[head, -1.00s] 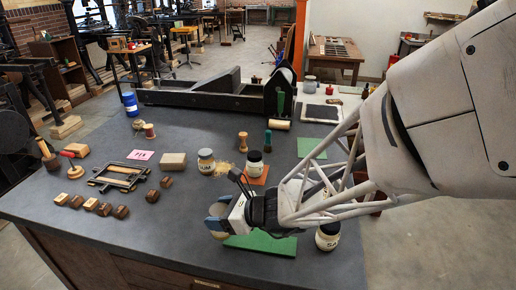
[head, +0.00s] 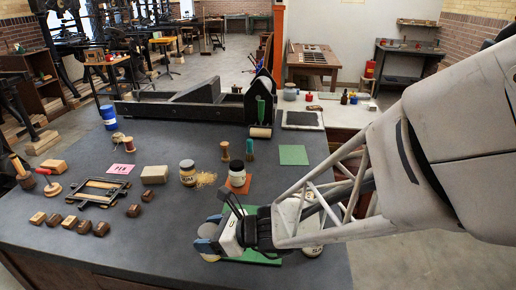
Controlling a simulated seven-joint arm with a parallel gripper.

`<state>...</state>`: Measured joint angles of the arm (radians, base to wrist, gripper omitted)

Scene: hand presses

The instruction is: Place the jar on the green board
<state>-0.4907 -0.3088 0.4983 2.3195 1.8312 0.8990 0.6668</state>
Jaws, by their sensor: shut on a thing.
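My gripper (head: 208,238) is at the front of the dark table, at the left end of a dark green board (head: 262,257). Its blue fingers are shut on a pale round thing, which looks like a jar (head: 210,257) but is mostly hidden by the fingers. I cannot tell whether it touches the board or the table. My gripper and forearm cover much of the board. A lighter green square (head: 293,155) lies farther back, bare.
A jar (head: 188,174) stands at mid-table. Another jar (head: 237,177) stands on an orange board (head: 238,188). A third jar (head: 312,250) is partly hidden under my forearm. Wooden blocks (head: 84,228) and a frame (head: 100,191) lie to the left.

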